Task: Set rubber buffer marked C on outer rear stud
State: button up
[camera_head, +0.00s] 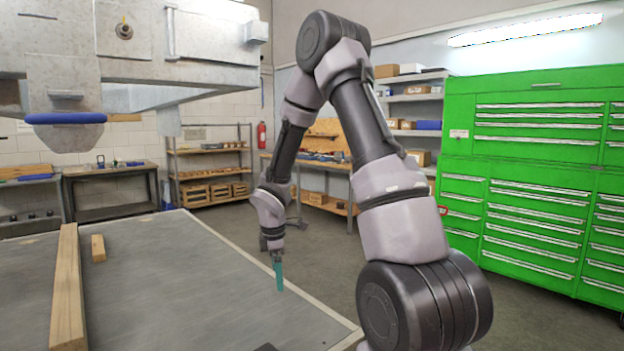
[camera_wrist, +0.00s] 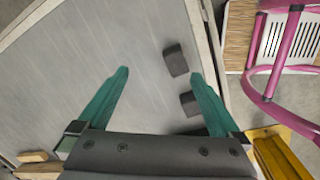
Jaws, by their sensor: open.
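My gripper (camera_head: 279,276) hangs over the right part of the grey tabletop, fingers pointing down. In the wrist view, its two teal fingers (camera_wrist: 160,74) are spread apart with nothing between them. Dark blocks, likely the rubber buffers, lie on the tabletop by the right finger: one (camera_wrist: 175,60) beyond its tip, another (camera_wrist: 189,103) just inside it. A third dark piece is partly hidden by the gripper body. No letter is readable on any of them. The grey trailer frame (camera_head: 60,60) is at upper left, with a stud-like fitting (camera_head: 124,30) on its face.
A long wooden beam (camera_head: 68,290) and a short wood block (camera_head: 98,248) lie on the grey tabletop (camera_head: 180,290). A blue bar (camera_head: 66,118) is under the frame. A pink tubular object (camera_wrist: 262,80) and yellow object (camera_wrist: 280,155) stand beyond the table edge. Green cabinets (camera_head: 540,180) are at right.

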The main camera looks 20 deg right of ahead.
jog(key=s+d+r+m+t, duration=0.15)
jog(key=s+r+m, duration=0.3)
jog(key=r, duration=0.55)
jog(key=s+d+r+m+t, duration=0.15)
jog(key=s+r+m, duration=0.35)
jog(key=r, duration=0.6)
jog(key=s+a+r+m+t+y, duration=0.2)
jog(key=s+r+m+y, duration=0.1)
jog(key=s+r+m, duration=0.8)
jog(key=s, duration=0.3)
jog(key=shift+r+t, duration=0.15)
jog(key=shift+t, duration=0.25)
jog(key=shift+w, duration=0.15)
